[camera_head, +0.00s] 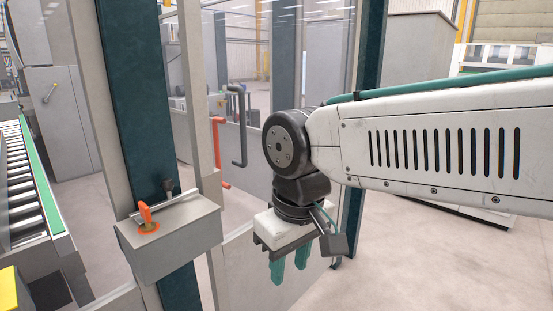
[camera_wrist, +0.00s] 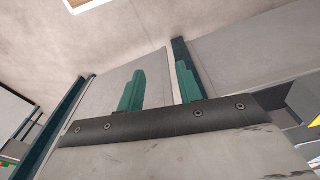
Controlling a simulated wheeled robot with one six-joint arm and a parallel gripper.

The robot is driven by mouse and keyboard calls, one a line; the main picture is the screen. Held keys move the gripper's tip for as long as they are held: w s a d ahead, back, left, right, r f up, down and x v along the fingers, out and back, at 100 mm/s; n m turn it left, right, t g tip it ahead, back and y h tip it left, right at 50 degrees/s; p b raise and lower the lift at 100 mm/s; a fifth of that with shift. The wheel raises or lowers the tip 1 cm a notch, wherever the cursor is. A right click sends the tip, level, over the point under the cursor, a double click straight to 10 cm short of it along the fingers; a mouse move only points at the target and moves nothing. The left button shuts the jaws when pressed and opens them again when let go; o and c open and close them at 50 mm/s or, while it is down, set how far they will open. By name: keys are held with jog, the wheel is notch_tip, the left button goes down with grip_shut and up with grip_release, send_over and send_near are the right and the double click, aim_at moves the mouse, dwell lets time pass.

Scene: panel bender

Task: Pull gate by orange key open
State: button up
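The orange key (camera_head: 147,217) sits on a grey lock box (camera_head: 170,240) mounted at the dark teal post on the left. Right of the box is the gate (camera_head: 265,255), with a grey lower panel, a clear upper pane and a light frame. The gate has an orange-red handle (camera_head: 218,152) and a dark grey handle (camera_head: 238,125). My gripper (camera_head: 289,270) hangs fingers down in front of the gate panel, right of the lock box and below the handles. Its two green fingers (camera_wrist: 158,88) are apart with nothing between them. Whether the gate is ajar is unclear.
A roller conveyor (camera_head: 25,180) with a green edge runs at the far left. Another dark teal post (camera_head: 372,60) stands behind my arm. Pale floor (camera_head: 440,265) is clear at the lower right. Grey cabinets and machinery stand farther back.

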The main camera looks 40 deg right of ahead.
jog(key=w+d+r+m+t+y, duration=0.1)
jog(key=w+d+m+t+y, duration=0.1)
jog(key=w+m+y, duration=0.4)
jog(key=w+d+r+m+t+y, duration=0.1)
jog(key=w+d+m+t+y, duration=0.1)
jog(key=w+m, duration=0.65)
jog(key=w+d+r+m+t+h, duration=0.2)
jog(key=w+d+r+m+t, duration=1.1)
jog(key=m, duration=0.4)
jog(key=w+a+g, duration=0.1)
jog(key=w, duration=0.7)
jog(key=shift+w+a+f, duration=0.25)
jog(key=shift+w+f, duration=0.05)
jog(key=shift+f, duration=0.05)
grip_shut()
